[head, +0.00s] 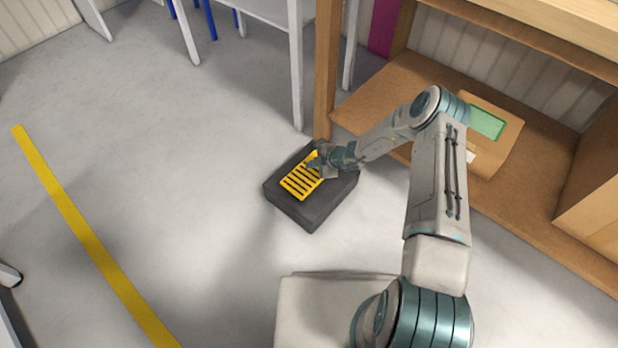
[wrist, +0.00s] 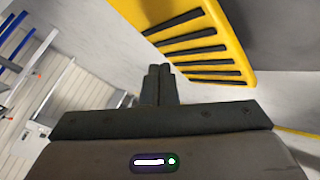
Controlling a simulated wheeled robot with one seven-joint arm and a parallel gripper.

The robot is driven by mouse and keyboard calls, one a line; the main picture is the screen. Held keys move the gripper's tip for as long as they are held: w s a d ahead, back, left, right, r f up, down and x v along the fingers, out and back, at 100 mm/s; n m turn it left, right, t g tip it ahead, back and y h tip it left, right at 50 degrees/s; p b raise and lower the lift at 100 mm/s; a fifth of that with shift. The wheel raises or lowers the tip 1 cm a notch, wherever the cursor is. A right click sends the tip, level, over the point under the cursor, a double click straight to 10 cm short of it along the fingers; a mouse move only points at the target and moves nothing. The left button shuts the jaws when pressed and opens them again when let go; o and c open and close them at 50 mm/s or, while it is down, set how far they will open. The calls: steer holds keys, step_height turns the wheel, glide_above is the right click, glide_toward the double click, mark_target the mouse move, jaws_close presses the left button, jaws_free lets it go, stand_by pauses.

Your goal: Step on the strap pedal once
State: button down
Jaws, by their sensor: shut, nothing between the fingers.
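The strap pedal (head: 299,184) is a yellow plate with dark slots on a dark grey block (head: 312,213) on the floor, in the middle of the head view. It also shows in the wrist view as a yellow slotted plate (wrist: 197,62) at the upper right. My gripper (head: 314,163) is at the pedal's upper right part in the head view. In the wrist view my gripper's fingertips (wrist: 160,72) are together and empty, beside the plate's edge. I cannot tell whether they touch it.
A wooden bench (head: 373,98) with a lower shelf stands at the right, with a cardboard box (head: 507,138) holding something green on it. A white-legged table (head: 296,75) is behind the pedal. A yellow floor line (head: 85,230) runs at the left, with clear floor between.

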mark_target(309, 173)
steer(key=shift+f+b, duration=0.3)
steer(key=shift+f, duration=0.6)
steer(key=shift+f, duration=0.1)
stand_by(1.2)
steer(key=shift+f, duration=0.3)
steer(key=shift+f+b, duration=0.95)
steer(key=shift+f, duration=0.3)
stand_by(1.2)
steer(key=shift+r, duration=0.15)
steer(key=shift+r+p, duration=1.4)
steer(key=shift+r, duration=0.1)
steer(key=shift+r+p, duration=2.05)
steer(key=shift+r, duration=0.45)
